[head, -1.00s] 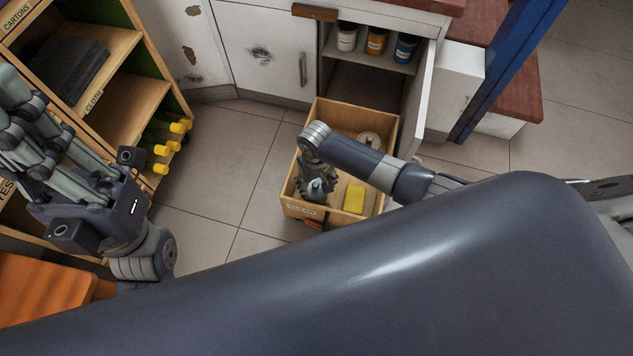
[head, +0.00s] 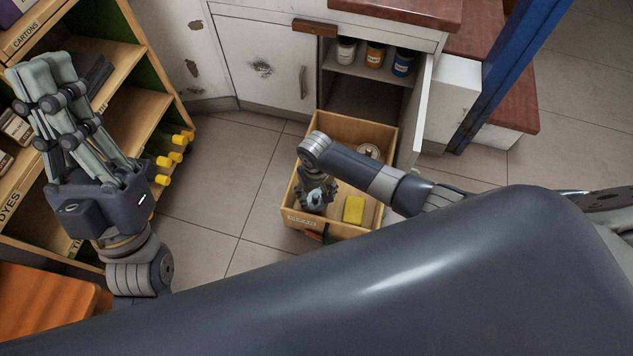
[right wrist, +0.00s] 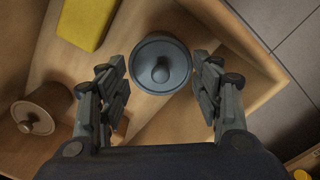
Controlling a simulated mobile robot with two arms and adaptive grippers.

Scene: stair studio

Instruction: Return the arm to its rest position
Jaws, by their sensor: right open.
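My right gripper (head: 316,188) is over the open wooden drawer (head: 291,208) in the head view, pointing down into it. In the right wrist view my right gripper (right wrist: 160,88) is open, with a finger to each side of a blue-grey lidded jar (right wrist: 161,66) with a round knob. Gaps show between the fingers and the jar, which sits in the drawer. My left gripper (head: 48,78) is raised at the left in front of the shelf unit, fingers pointing up. Its fingers overlap in this view, so its opening is unclear.
The drawer also holds a yellow block (head: 353,210) and a brown lidded jar (right wrist: 38,118). An open cabinet door (head: 421,110) stands right of the drawer. The shelf unit (head: 137,112) has yellow-ended items jutting out. Tiled floor (head: 235,165) is clear between shelf and drawer.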

